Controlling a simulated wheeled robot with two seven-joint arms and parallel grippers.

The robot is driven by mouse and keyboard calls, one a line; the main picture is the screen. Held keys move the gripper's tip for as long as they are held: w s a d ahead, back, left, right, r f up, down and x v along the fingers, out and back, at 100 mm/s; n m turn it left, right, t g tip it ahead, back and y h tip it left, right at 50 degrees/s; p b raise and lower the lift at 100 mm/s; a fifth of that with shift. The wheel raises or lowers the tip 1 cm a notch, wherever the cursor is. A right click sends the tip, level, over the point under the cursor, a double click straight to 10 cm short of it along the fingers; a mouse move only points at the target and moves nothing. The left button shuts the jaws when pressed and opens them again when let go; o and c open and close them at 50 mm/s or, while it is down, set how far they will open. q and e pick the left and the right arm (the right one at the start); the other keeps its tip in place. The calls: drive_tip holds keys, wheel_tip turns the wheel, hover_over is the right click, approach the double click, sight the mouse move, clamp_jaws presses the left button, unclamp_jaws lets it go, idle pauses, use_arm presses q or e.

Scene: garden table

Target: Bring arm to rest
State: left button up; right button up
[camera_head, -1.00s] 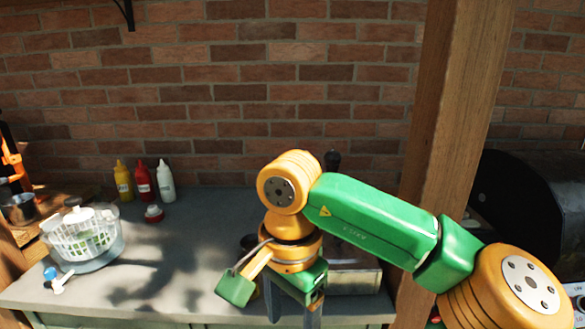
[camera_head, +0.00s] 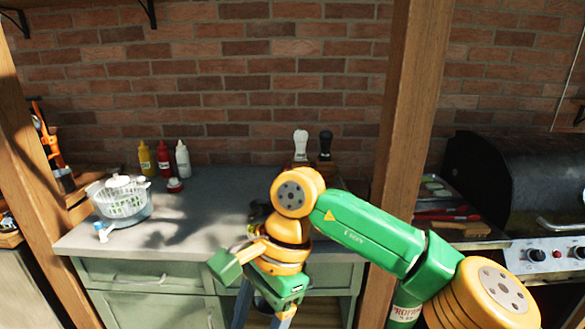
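My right arm comes in from the right, with green and orange links. Its gripper (camera_head: 262,314) hangs downward in front of the counter's front edge. Its two grey fingers are spread apart, with nothing visible held between them; the tips run near the bottom of the picture. My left arm and gripper are not in view.
The grey counter (camera_head: 190,215) holds a salad spinner (camera_head: 122,200) at left, and yellow (camera_head: 146,160), red (camera_head: 164,160) and white (camera_head: 182,160) bottles behind. A wooden post (camera_head: 405,110) and a black grill (camera_head: 510,180) stand at right. The counter's middle is clear.

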drive_tip(key=a+m+g+y, duration=0.4)
drive_tip(key=a+m+y, duration=0.3)
drive_tip(key=a+y, duration=0.2)
drive_tip(key=w+f+m+t+y, duration=0.2)
drive_tip(key=w+m+t+y, duration=0.55)
drive_tip(key=m, duration=0.55)
drive_tip(key=w+d+f+m+t+h, duration=0.3)
drive_tip(key=d+f+m+t+h, duration=0.3)
drive_tip(key=f+m, duration=0.6)
drive_tip(key=w+d+f+m+t+h, duration=0.4)
drive_tip(key=d+f+m+t, duration=0.2)
drive_tip(key=d+f+m, duration=0.45)
drive_tip(key=s+d+f+m+g+h, duration=0.35)
drive_tip(key=s+d+f+m, duration=0.2)
drive_tip(key=s+f, duration=0.4)
drive_tip(key=s+d+f+m+g+h, duration=0.2)
drive_tip(key=s+d+f+m+h, duration=0.35)
drive_tip(key=f, duration=0.65)
drive_tip(key=s+d+f+m+g, duration=0.2)
drive_tip(key=s, duration=0.6)
drive_tip(key=s+d+f+m+g, duration=0.1)
drive_tip(key=s+f+m+g, duration=0.1)
drive_tip(key=s, duration=0.7)
drive_tip(key=s+d+f+m+g, duration=0.2)
drive_tip(key=s+f, duration=0.1)
drive_tip(key=s, duration=0.6)
drive_tip(key=shift+d+f+g+h, duration=0.3)
drive_tip(key=shift+d+g+h, duration=0.05)
drive_tip(key=shift+g, duration=0.05)
